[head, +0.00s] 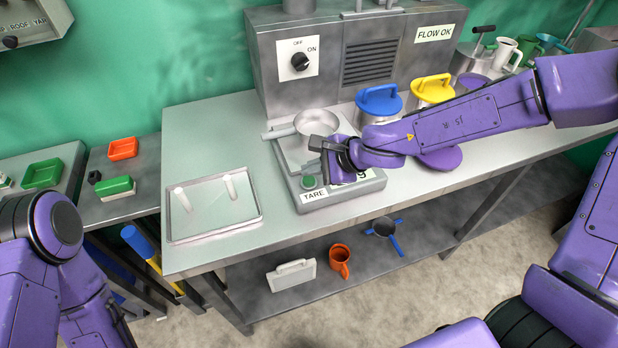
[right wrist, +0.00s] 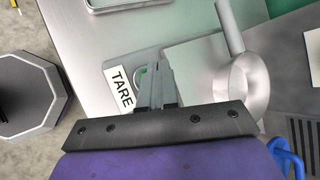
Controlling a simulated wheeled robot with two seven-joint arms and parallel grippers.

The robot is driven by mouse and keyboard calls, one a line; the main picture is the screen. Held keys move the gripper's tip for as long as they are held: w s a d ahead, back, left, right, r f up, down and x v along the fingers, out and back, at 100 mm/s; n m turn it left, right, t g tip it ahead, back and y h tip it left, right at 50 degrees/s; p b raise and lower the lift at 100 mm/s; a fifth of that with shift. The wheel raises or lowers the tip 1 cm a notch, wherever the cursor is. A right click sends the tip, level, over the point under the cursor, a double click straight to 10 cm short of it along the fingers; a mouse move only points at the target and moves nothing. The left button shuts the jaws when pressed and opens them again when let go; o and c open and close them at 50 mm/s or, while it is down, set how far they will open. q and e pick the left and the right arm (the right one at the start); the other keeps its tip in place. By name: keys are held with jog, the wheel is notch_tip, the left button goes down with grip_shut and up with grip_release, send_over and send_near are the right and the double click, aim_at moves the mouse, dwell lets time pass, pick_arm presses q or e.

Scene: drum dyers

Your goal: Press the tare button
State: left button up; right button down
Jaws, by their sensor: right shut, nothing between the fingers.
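The scale (head: 345,198) stands on the steel table, with a TARE label (head: 314,195) on its front left corner.
A metal pan (head: 316,123) sits on the scale's plate, close to my right gripper. A shallow tray (head: 213,236) lies left of the scale. Blue-lidded (head: 379,101) and yellow-lidded (head: 433,88) pots stand behind my right arm. The table between tray and scale is clear.

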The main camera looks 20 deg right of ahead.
aim_at(312, 181)
dwell(0.5)
jog(key=shift+f, duration=0.45)
jog(key=shift+f+b, duration=0.45)
jog(key=shift+b, duration=0.15)
dwell(0.6)
jog(key=shift+r+p, duration=0.85)
jog(key=shift+p, duration=0.15)
notch_tip(312, 181, up, 5)
jog(key=p, duration=0.5)
jog(key=shift+r+p, duration=0.15)
jog(key=shift+p, duration=0.15)
